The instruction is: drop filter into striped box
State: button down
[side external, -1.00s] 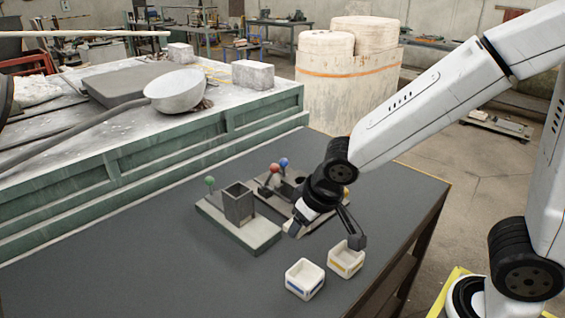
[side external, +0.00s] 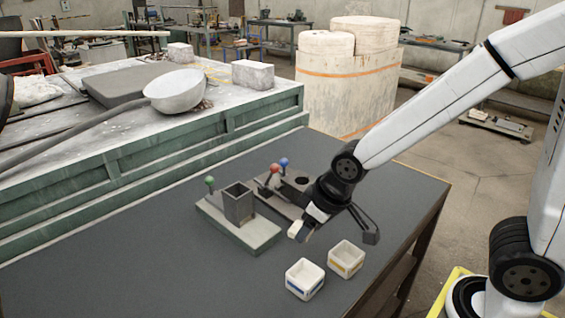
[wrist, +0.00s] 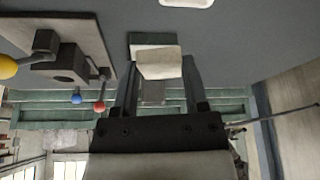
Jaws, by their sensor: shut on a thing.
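My gripper (side external: 306,232) is shut on a small cream-white block, which I take to be the filter (side external: 296,229). It is held above the dark table, behind and left of the boxes. In the wrist view the filter (wrist: 158,62) sits between the fingertips of my gripper (wrist: 160,82). Two small white open boxes stand at the table's front: one with a blue stripe (side external: 305,285), one with a yellow stripe (side external: 347,266). The filter is apart from both. In the wrist view one white box (wrist: 187,2) shows only at the top edge; its stripe is hidden.
A grey plate with a square upright tube (side external: 238,203) and a green-knobbed lever (side external: 210,182) stands left of my gripper. Behind it are a block with a round hole (side external: 300,181) and red (side external: 273,168) and blue (side external: 284,162) knobs. The table's left front is clear.

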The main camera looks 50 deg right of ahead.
aim_at(309, 277)
jog(key=n+g+y, duration=0.1)
jog(key=n, duration=0.3)
jog(key=s+f+n+g+y, duration=0.1)
jog(key=n, duration=0.3)
jog(key=s+n+g+y, duration=0.1)
jog(key=n, duration=0.3)
jog(key=shift+s+a+f, duration=0.2)
jog(key=shift+a, duration=0.2)
jog(key=shift+a+r+n+g+y, duration=0.15)
jog(key=shift+n+g, duration=0.1)
jog(key=shift+n, duration=0.35)
jog(key=shift+a+n+g+y, duration=0.15)
jog(key=shift+n+g, duration=0.15)
jog(key=shift+n, duration=0.3)
jog(key=shift+a+r+n+g, duration=0.15)
jog(key=shift+n+g, duration=0.1)
jog(key=shift+n, duration=0.35)
jog(key=shift+f, duration=0.3)
jog(key=shift+f, duration=1.7)
jog(key=shift+f, duration=0.35)
